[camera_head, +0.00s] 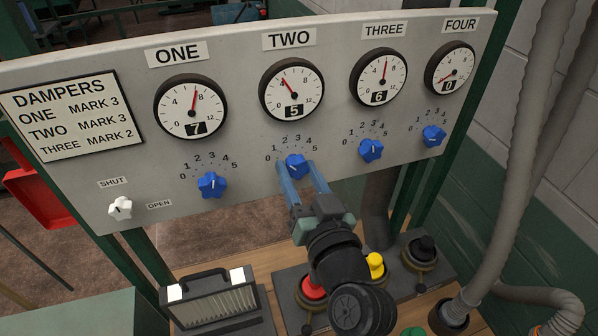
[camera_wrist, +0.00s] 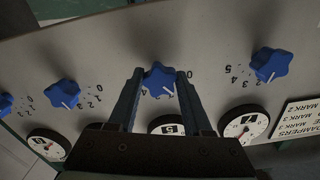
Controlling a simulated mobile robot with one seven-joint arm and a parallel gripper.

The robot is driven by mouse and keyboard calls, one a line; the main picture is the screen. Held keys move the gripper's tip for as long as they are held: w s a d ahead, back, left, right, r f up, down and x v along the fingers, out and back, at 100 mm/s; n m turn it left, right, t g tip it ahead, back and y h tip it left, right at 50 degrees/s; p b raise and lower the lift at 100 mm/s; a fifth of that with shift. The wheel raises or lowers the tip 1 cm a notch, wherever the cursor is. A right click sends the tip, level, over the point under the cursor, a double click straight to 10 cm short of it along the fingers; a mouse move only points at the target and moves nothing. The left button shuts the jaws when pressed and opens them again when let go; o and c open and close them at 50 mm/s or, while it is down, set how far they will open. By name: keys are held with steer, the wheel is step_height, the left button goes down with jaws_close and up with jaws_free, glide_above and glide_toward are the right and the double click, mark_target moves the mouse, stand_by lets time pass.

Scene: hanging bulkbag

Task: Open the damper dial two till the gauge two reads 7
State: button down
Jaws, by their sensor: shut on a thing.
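Dial two (camera_head: 296,166) is a blue star-shaped knob under gauge two, with a scale from 0 to 5 around it. Its white line points up and somewhat left; the exact mark is hard to read. Gauge two (camera_head: 291,90) shows 5 in its number window, and its red needle points up-left. My gripper (camera_head: 298,170) is shut on dial two, one finger on each side. In the wrist view the dial (camera_wrist: 160,78) sits between the fingertips, and gauge two (camera_wrist: 170,124) is partly hidden by my gripper.
Gauge one (camera_head: 191,107) shows 7, gauge three (camera_head: 378,77) 6 and gauge four (camera_head: 458,68) 0. Dial one (camera_head: 211,185) and dial three (camera_head: 371,151) flank my gripper. A white shut/open switch (camera_head: 120,208) is lower left.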

steer(key=shift+m, duration=2.2)
steer(key=shift+c, duration=1.6)
jaws_free()
